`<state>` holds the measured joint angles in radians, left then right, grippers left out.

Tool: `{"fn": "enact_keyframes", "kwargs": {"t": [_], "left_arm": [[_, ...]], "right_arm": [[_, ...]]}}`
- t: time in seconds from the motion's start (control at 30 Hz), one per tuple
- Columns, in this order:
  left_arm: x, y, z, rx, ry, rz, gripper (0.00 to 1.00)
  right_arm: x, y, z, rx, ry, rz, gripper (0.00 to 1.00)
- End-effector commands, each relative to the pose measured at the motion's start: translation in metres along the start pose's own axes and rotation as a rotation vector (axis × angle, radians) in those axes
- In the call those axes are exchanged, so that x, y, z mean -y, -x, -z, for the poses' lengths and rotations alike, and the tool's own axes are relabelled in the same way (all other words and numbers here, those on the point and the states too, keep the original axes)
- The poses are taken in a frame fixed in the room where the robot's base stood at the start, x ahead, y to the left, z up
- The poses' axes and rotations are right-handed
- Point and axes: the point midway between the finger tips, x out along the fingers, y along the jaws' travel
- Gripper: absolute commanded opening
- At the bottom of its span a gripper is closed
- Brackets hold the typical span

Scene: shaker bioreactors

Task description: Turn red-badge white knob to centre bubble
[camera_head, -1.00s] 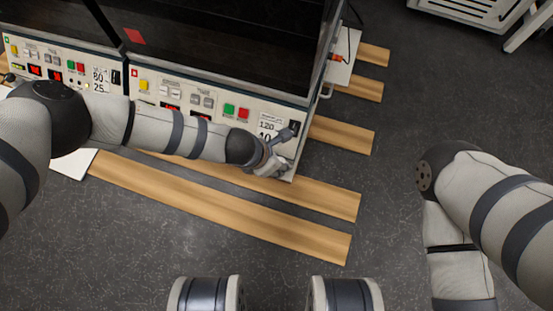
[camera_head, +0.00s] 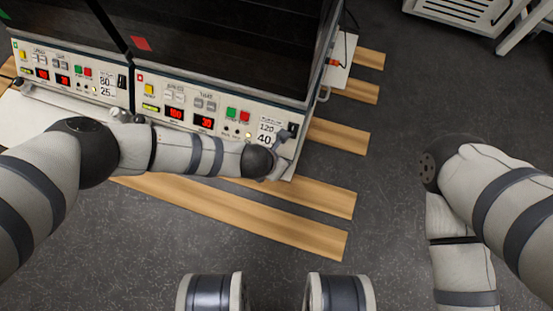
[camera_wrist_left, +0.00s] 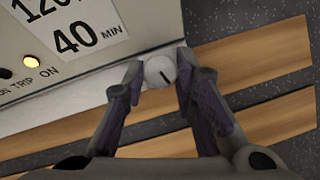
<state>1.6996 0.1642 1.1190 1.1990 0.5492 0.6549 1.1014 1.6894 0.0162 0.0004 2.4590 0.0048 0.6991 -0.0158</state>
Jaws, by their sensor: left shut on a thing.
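The white knob (camera_wrist_left: 158,72) with a dark line on its face is between my left gripper's fingertips in the left wrist view. It sits at the lower right corner of the right shaker's front panel. My left gripper (camera_wrist_left: 156,82) is shut on this knob, one finger on each side. In the head view my left gripper (camera_head: 284,155) is at that corner and the knob is not clear there. A small red badge (camera_head: 139,77) marks the right shaker's panel. A yellow-green bubble vial (camera_head: 151,107) is low on that panel, too small to read.
The left shaker (camera_head: 60,65) stands beside the right shaker (camera_head: 215,105). Wooden planks (camera_head: 240,215) lie on the dark floor in front and to the right. My right arm is at the right, its gripper out of view. Open floor lies between.

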Motion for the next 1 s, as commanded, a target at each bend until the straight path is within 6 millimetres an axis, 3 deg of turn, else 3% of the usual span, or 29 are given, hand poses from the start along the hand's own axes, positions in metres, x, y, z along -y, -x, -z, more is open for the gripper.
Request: {"fn": "enact_keyframes", "kwargs": {"t": [0.6, 1.0], "left_arm": [[0.0061, -0.0009, -0.0008, -0.002, 0.528, -0.217, 0.00], [0.0068, -0.0019, -0.0015, -0.002, 0.751, -0.311, 0.00]], "right_arm": [[0.0004, 0.0107, -0.0045, -0.030, -0.004, 0.001, 0.40], [0.0002, 0.0090, -0.0040, -0.025, -0.004, 0.001, 0.40]]}}
